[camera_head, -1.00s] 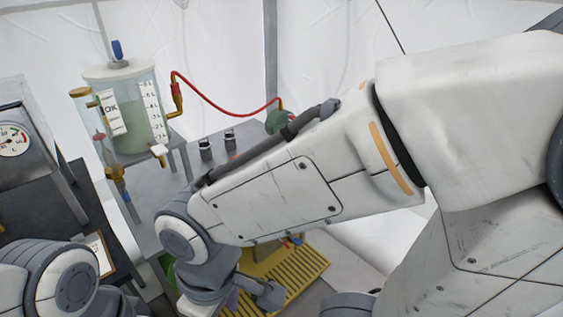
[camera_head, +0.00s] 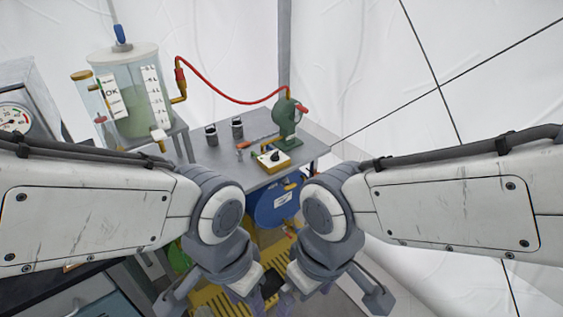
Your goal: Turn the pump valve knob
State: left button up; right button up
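A yellow control box (camera_head: 270,161) with a dark round knob (camera_head: 274,156) on its top sits near the front right edge of the grey table. A green pump (camera_head: 286,120) with a red handle stands just behind it. My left gripper (camera_head: 208,293) and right gripper (camera_head: 328,293) hang side by side in front of the table, below the box in the picture. Both look open with fingers spread and nothing between them. Neither touches the knob or box.
A red hose (camera_head: 225,98) runs from the pump to a clear tank (camera_head: 130,95) on the left. Two dark cylinders (camera_head: 237,129) stand on the table (camera_head: 222,168). A blue drum (camera_head: 275,207) is under it. A gauge box (camera_head: 20,115) is at far left.

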aim_at(276, 157)
jog(key=u, duration=0.05)
jog(key=i, duration=0.9)
jog(key=u, duration=0.45)
